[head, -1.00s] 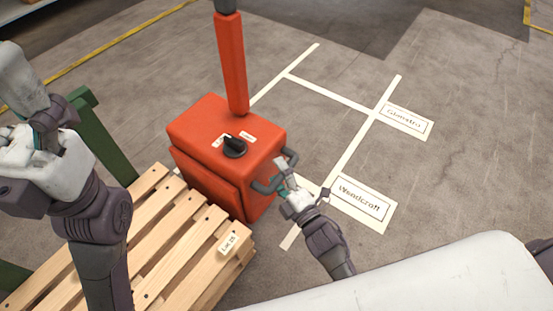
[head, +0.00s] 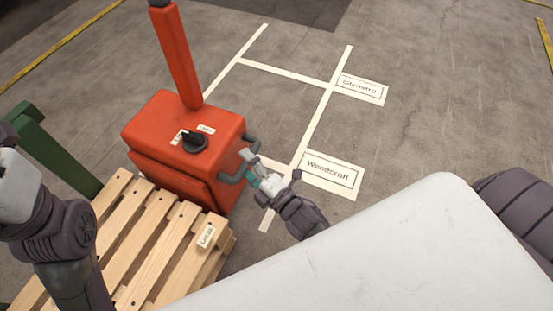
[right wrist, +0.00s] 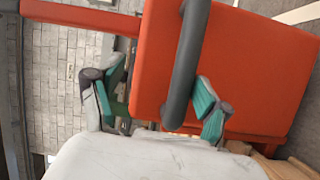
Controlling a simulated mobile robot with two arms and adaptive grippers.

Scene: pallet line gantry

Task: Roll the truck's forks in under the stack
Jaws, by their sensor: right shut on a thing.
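The red truck (head: 185,150) stands against the near pallet, with its red mast-like post (head: 177,55) rising from its top. A black knob (head: 195,142) and small labels are on its top. My right gripper (head: 258,178) is shut on the truck's grey handle (head: 229,180). In the right wrist view the handle (right wrist: 187,55) runs between the fingers (right wrist: 160,105). The wooden slatted pallet (head: 128,240) lies to the left, carrying a small label (head: 206,236). The forks are not visible. My left arm shows at the left edge, but its gripper is out of view.
White floor lines (head: 285,73) mark bays beyond the truck. Floor plates read Wendcroft (head: 332,172) and Glenstra (head: 360,88). A green post-and-rail part (head: 55,150) stands behind the pallet. The grey floor to the right is clear.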

